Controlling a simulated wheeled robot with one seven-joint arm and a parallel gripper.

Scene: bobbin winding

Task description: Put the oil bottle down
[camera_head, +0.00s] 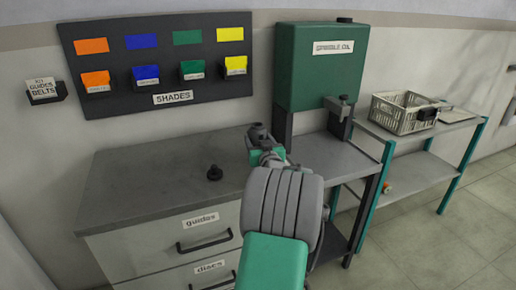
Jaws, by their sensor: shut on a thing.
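My gripper (262,143) is at the end of my raised arm, over the right back part of the grey cabinet top (130,185). It is shut on a small dark thing, which I take to be the oil bottle (257,131). My wrist and the gripper hide most of it, and I cannot tell whether its base touches the cabinet top.
The cabinet top's left part is clear.

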